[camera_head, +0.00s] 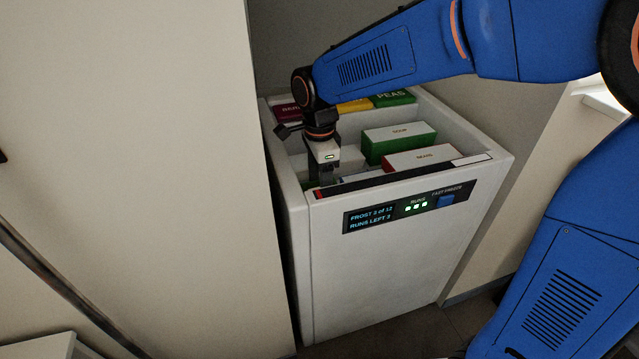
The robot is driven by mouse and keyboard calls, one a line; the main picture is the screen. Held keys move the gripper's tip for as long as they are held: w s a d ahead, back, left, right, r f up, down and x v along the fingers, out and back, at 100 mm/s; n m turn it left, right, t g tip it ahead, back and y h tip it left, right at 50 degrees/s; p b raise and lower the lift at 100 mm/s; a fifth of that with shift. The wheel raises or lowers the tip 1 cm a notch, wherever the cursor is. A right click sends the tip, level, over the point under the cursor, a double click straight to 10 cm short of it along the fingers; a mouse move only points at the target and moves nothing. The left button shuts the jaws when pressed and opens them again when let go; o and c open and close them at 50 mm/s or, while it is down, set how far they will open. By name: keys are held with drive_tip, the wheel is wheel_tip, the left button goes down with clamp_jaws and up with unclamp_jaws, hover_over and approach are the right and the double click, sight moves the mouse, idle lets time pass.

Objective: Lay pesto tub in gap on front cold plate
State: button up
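My gripper (322,178) points down into the front left of an open white chest freezer (400,270), just behind its front rim. Its fingertips are low behind the rim, and I cannot tell whether they are open or shut. A sliver of green (311,184) shows beside the gripper at the left front. I cannot tell whether it is the pesto tub. No thing is clearly readable as the pesto tub. The front cold plate and any gap on it are hidden by the rim, the boxes and my gripper.
A red-sided box marked beans (421,158) and a green-sided box marked soup (399,139) lie to the right of my gripper. A peas box (393,98) stands at the back among others. The front panel has a lit display (371,217) and a blue button (446,200). A wall stands close on the left.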

drive_tip(key=shift+f, duration=0.25)
drive_tip(key=o, duration=1.4)
drive_tip(key=shift+c, duration=0.2)
wheel_tip(320, 180, up, 18)
drive_tip(key=shift+f, duration=0.25)
drive_tip(key=shift+d, duration=0.1)
drive_tip(key=s+d+n+t, duration=0.1)
drive_tip(key=s+d+n, duration=0.1)
drive_tip(key=d, duration=0.3)
drive_tip(key=s+d+f+n+t, duration=0.1)
drive_tip(key=s+d+n, duration=0.2)
drive_tip(key=d, duration=0.3)
drive_tip(key=s+d+f+n, duration=0.1)
drive_tip(key=s+d+n, duration=0.1)
drive_tip(key=d, duration=0.4)
drive_tip(key=shift+s+d+f+n+t+y, duration=0.2)
drive_tip(key=shift+s+n+t+y, duration=0.1)
drive_tip(key=shift+s+t+y, duration=0.15)
drive_tip(key=s+d+f+n+t, duration=0.2)
drive_tip(key=s+d+f+n, duration=0.5)
drive_tip(key=s, duration=0.5)
wheel_tip(320, 180, down, 3)
drive_tip(key=shift+s+d+r+h, duration=0.2)
drive_tip(key=shift+s+d+h, duration=0.25)
drive_tip(key=shift+d, duration=0.75)
